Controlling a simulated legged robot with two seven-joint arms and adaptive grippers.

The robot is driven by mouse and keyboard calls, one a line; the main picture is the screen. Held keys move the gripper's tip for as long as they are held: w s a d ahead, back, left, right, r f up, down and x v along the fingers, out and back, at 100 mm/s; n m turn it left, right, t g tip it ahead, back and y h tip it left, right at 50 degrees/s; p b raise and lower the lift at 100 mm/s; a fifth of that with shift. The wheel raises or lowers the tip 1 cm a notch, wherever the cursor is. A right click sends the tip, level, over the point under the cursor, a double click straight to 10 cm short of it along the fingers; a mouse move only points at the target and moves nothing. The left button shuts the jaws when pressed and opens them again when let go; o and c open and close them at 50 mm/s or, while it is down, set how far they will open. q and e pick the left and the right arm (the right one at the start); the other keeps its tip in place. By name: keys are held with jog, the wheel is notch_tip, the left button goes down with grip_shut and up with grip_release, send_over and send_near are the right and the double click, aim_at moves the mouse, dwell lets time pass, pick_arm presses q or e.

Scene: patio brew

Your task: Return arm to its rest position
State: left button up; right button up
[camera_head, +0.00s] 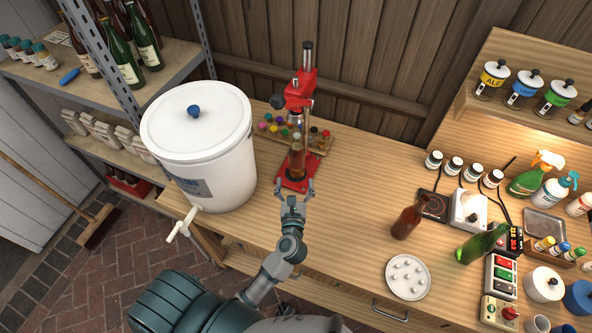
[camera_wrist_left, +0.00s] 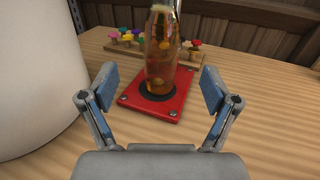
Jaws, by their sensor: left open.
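My left gripper (camera_head: 294,192) is open and empty just in front of a red bottle capper (camera_head: 299,95). In the left wrist view its two fingers (camera_wrist_left: 158,90) are spread wide, with the bottle beyond them. An amber-filled bottle (camera_head: 297,160) stands upright on the capper's red base; it also shows in the left wrist view (camera_wrist_left: 161,50), apart from both fingers. The red base (camera_wrist_left: 131,95) lies flat on the wooden table. My right gripper is not in view.
A large white bucket (camera_head: 215,165) with a tap stands close left of my left arm. Colored caps (camera_head: 266,126) sit in a rack behind the capper. A brown bottle (camera_head: 407,222), a green bottle (camera_head: 480,243) and a white plate (camera_head: 408,277) are at right. Table between is clear.

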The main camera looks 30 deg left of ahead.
pick_arm(q)
jog(key=shift+v, duration=0.8)
